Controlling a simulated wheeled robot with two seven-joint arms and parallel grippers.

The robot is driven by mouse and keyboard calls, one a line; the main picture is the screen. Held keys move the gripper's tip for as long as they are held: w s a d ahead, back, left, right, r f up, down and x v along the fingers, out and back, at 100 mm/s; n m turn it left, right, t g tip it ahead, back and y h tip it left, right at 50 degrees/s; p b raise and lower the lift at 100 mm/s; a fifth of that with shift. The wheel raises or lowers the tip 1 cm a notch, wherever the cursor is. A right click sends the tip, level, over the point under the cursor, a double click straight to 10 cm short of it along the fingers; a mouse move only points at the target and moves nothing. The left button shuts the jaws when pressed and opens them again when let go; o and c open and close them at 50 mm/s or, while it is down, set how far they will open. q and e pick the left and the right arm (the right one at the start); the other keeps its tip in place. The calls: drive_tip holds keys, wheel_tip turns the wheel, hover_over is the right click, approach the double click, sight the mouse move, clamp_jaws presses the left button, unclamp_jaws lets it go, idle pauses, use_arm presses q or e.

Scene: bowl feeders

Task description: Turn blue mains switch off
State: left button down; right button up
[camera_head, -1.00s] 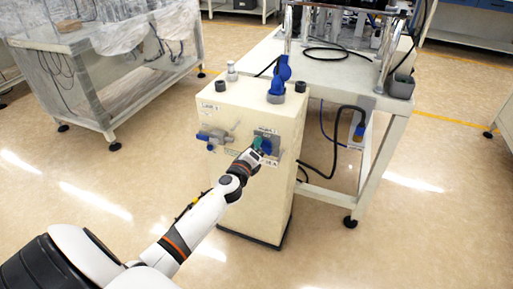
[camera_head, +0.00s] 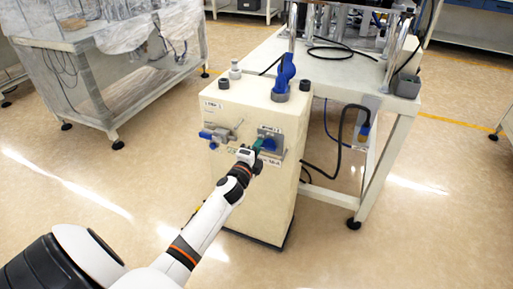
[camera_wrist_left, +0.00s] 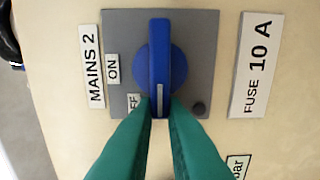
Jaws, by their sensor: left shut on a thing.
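The blue mains switch (camera_head: 268,144) is a rotary knob on a grey plate on the front of the cream cabinet. In the left wrist view the knob (camera_wrist_left: 160,50) stands upright in the picture. Its white mark points down, beside the partly hidden OFF label and away from the ON label (camera_wrist_left: 112,68). My left gripper (camera_head: 257,147) is at the switch. Its green fingers (camera_wrist_left: 160,105) are shut on the lower end of the knob, one on each side, and cover part of the OFF label. My right gripper is not in view.
A second blue-handled valve (camera_head: 215,135) sits left of the switch. A tall blue handle (camera_head: 284,75) stands on the cabinet top (camera_head: 245,90). A white table (camera_head: 345,75) with black cables is at the right. A plastic-covered bench (camera_head: 100,60) is at the left.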

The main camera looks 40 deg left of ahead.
use_arm(q)
drive_tip(key=shift+d+f, duration=0.3)
drive_tip(key=shift+d, duration=0.1)
drive_tip(key=c, duration=1.5)
unclamp_jaws()
drive_tip(key=shift+w+d+r, duration=0.1)
drive_tip(key=shift+r, duration=0.15)
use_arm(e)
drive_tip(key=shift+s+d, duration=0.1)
use_arm(q)
drive_tip(key=shift+a+r, duration=0.1)
drive_tip(key=shift+a, duration=0.2)
